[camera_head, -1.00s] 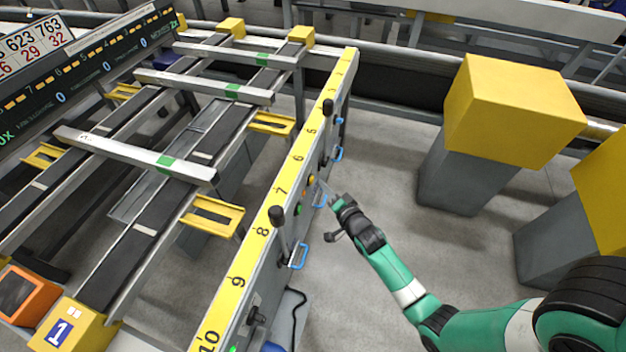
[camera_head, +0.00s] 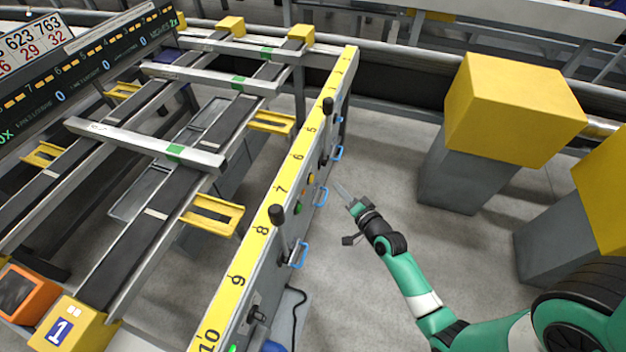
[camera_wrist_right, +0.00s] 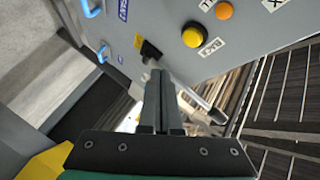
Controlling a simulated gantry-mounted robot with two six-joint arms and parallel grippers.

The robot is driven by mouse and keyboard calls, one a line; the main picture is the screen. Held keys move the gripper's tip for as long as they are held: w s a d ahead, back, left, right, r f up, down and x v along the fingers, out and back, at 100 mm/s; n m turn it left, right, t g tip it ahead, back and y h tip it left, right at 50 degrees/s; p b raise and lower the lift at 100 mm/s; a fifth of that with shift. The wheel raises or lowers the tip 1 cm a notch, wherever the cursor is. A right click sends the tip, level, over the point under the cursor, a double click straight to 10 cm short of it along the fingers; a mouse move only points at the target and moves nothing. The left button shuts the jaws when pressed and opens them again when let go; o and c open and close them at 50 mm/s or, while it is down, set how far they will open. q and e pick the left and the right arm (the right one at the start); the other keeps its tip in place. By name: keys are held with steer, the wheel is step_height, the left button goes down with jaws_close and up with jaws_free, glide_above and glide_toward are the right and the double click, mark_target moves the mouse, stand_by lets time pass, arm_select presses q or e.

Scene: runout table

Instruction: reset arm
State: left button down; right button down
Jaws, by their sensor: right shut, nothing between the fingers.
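My right gripper (camera_head: 341,190) is shut and empty. In the head view it is over the grey floor, just right of the runout table's side panel and apart from it. In the right wrist view its closed fingers (camera_wrist_right: 158,90) point toward the grey control panel (camera_wrist_right: 180,25). A yellow button (camera_wrist_right: 194,36) and an orange button (camera_wrist_right: 225,11) sit on that panel. In the head view the buttons show small on the table's side, below the yellow numbered scale (camera_head: 262,228). My left gripper is not in view.
Black-knobbed levers (camera_head: 277,215) and blue handles (camera_head: 299,255) stick out from the table's side. Long metal bars (camera_head: 150,142) lie across the table's rails. Yellow-topped grey blocks (camera_head: 512,105) stand at the right. The floor between is clear.

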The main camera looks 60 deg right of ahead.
stand_by(0.5)
steer(key=w+a+r+n+t+y+p, duration=0.1)
steer(key=w+a+r+n+t+p, duration=0.25)
steer(key=r, duration=0.95)
steer(key=w+a+r+n+t+y+p, duration=0.1)
steer(key=w+a+r+n+t+y, duration=0.2)
steer(key=w+r, duration=0.65)
steer(key=w+a+r+n+t+p, duration=0.15)
steer(key=a+r+n, duration=0.25)
steer(key=r, duration=1.1)
steer(key=a+r+n+t+y+p, duration=0.1)
steer(key=a+r+n, duration=0.15)
steer(key=r, duration=0.45)
steer(key=s+a+r+n+t+y+p, duration=0.1)
steer(key=a+r+p, duration=0.1)
steer(key=a+r, duration=0.3)
steer(key=a+r+n+t+y+p, duration=0.1)
steer(key=a+r+t, duration=0.15)
steer(key=r, duration=0.55)
steer(key=s+a+r+n+t+y+p, duration=0.1)
steer(key=s+a+r+n+y+p, duration=0.1)
steer(key=s+a+r, duration=0.5)
steer(key=s+a+r+n+t+y+p, duration=0.2)
steer(key=r, duration=0.9)
step_height(320, 180, up, 37)
steer(key=p, duration=3.7)
steer(key=shift+f+g, duration=0.2)
steer(key=shift+g, duration=0.15)
